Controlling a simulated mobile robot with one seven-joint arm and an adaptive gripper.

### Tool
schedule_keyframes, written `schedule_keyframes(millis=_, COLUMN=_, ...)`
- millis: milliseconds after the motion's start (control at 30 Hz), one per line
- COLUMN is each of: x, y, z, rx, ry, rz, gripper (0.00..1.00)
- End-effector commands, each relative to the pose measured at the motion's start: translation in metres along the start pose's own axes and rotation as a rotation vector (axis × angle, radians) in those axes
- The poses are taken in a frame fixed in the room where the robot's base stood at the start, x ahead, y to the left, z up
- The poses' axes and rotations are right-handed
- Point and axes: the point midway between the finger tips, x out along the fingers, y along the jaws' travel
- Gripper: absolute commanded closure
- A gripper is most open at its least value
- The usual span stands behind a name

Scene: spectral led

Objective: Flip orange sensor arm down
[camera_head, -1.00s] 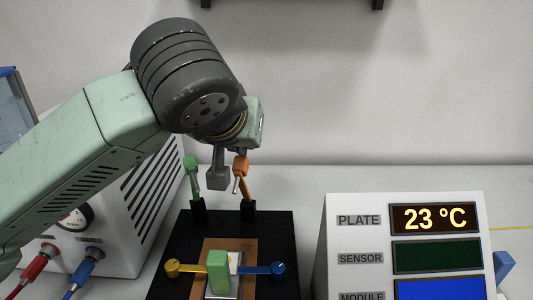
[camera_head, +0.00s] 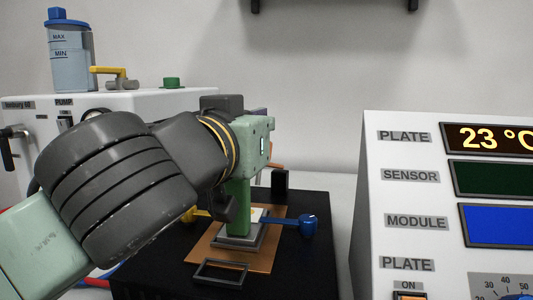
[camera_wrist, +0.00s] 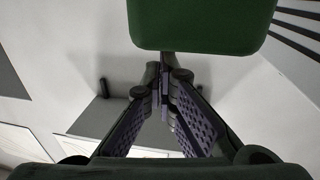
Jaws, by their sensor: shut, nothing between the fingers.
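The orange sensor arm (camera_head: 277,166) shows in the head view only as a short strip at the top of its black post (camera_head: 279,184). My gripper's body hides the rest, so how far it leans is hard to tell. My gripper is just left of and in front of it in the head view, with its fingertips hidden there. In the wrist view my gripper (camera_wrist: 163,80) is shut and empty. The green block (camera_head: 238,196) stands upright on the metal plate (camera_head: 240,242) below my wrist.
A blue-knobbed arm (camera_head: 306,224) lies right of the plate, and a yellow knob (camera_head: 189,213) left. An empty dark frame (camera_head: 221,273) lies in front on the black base (camera_head: 310,265). The display box (camera_head: 400,155) stands right; the white pump unit (camera_head: 160,105) is at the back left.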

Motion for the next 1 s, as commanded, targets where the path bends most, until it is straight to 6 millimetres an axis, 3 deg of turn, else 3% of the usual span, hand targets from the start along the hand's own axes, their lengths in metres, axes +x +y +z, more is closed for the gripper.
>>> schedule_keyframes(millis=33, x=-0.0022, y=-0.0004, z=0.0107, rx=0.0, ry=0.019, rz=-0.001, gripper=1.0)
schedule_keyframes(millis=200, x=-0.0068, y=-0.0005, z=0.0132, rx=-0.001, ry=0.073, rz=-0.001, gripper=1.0)
schedule_keyframes(millis=867, x=-0.0095, y=-0.0002, z=0.012, rx=-0.001, ry=0.107, rz=-0.001, gripper=1.0)
schedule_keyframes(millis=1000, x=-0.0097, y=0.0012, z=0.0042, rx=0.0, ry=0.108, rz=0.001, gripper=1.0)
